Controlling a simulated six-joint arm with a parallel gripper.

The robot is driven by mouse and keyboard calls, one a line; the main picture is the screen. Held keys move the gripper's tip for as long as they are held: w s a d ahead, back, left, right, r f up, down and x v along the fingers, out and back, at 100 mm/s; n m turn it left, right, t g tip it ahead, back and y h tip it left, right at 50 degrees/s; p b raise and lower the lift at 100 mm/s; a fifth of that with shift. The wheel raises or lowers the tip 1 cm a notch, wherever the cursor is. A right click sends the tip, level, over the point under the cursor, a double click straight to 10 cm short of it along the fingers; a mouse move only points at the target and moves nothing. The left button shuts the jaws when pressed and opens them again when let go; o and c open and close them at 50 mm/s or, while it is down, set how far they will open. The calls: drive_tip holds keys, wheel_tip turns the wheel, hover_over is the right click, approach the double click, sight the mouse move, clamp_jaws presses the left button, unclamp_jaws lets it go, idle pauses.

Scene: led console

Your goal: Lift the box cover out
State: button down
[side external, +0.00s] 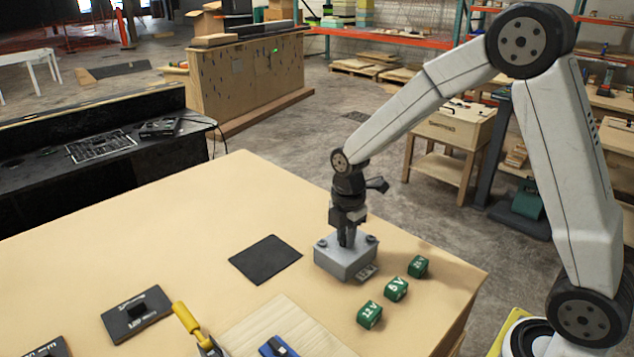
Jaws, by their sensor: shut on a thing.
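A grey box (345,262) stands on the wooden table, with round knobs or screws at the corners of its top. Its cover (328,246) appears to be the grey top of the box. My gripper (347,240) points straight down onto the middle of the top and is shut on the cover's middle part. The fingers hide what they grip. I see no clear gap between cover and box.
Green blocks marked 12V (369,314), 5V (396,289) and a third (418,266) stand right of the box. A black mat (265,259) lies left. Dark modules (137,315), a yellow-handled tool (187,318) and a blue item (279,347) lie in front.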

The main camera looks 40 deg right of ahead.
drive_tip(key=shift+r, duration=0.1)
drive_tip(key=shift+r, duration=0.75)
drive_tip(key=s+r, duration=1.1)
drive_tip(key=s, duration=0.3)
drive_tip(key=shift+a+r, duration=0.15)
drive_tip(key=shift+a, duration=0.1)
drive_tip(key=shift+r, duration=0.2)
drive_tip(key=shift+r, duration=1.85)
